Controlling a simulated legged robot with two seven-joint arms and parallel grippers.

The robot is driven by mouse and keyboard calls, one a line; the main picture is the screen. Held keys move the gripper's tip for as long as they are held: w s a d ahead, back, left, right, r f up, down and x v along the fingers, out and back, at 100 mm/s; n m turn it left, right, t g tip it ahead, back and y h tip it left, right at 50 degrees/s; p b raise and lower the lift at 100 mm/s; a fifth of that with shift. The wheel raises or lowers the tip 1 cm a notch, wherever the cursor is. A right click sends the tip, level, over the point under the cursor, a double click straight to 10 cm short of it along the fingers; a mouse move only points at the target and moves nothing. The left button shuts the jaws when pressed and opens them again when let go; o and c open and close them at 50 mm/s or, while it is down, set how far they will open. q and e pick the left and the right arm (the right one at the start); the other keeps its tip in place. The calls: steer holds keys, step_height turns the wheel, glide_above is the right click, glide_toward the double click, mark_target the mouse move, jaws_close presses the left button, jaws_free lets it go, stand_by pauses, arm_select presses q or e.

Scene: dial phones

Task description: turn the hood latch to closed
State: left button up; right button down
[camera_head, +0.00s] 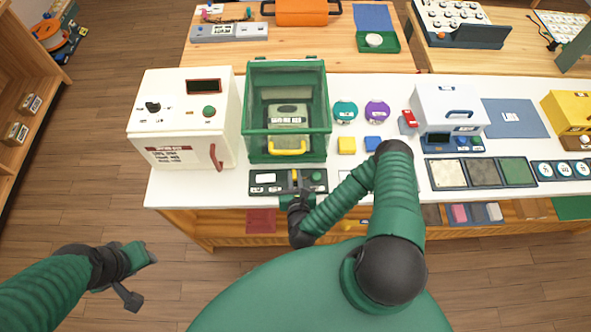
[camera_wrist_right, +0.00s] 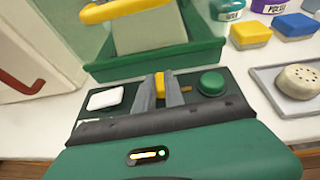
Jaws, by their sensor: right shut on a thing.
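The green-framed clear hood (camera_head: 250,105) stands on the white counter with a yellow handle (camera_head: 288,151) on its front. In front of it lies a dark control panel (camera_head: 318,189) with a white plate at left and a green round button at right. In the right wrist view the panel (camera_wrist_right: 236,103) shows a yellow latch lever (camera_wrist_right: 160,80) between the white plate (camera_wrist_right: 105,98) and the green button (camera_wrist_right: 210,82).
A white machine (camera_head: 185,122) with a red handle stands left of the hood. Yellow (camera_head: 346,145) and blue (camera_head: 372,144) blocks and teal (camera_head: 345,111) and purple (camera_head: 377,111) round containers sit to the right. A speckled round knob (camera_wrist_right: 298,78) on a grey tray lies right of the panel.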

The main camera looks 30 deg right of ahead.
steer(key=shift+m+h+p, duration=0.4)
steer(key=shift+h+p, duration=0.1)
steer(key=shift+p, duration=0.1)
steer(key=c, duration=1.6)
jaws_free()
steer(key=shift+w+f, duration=0.1)
steer(key=shift+o, duration=0.8)
steer(key=shift+w, duration=0.1)
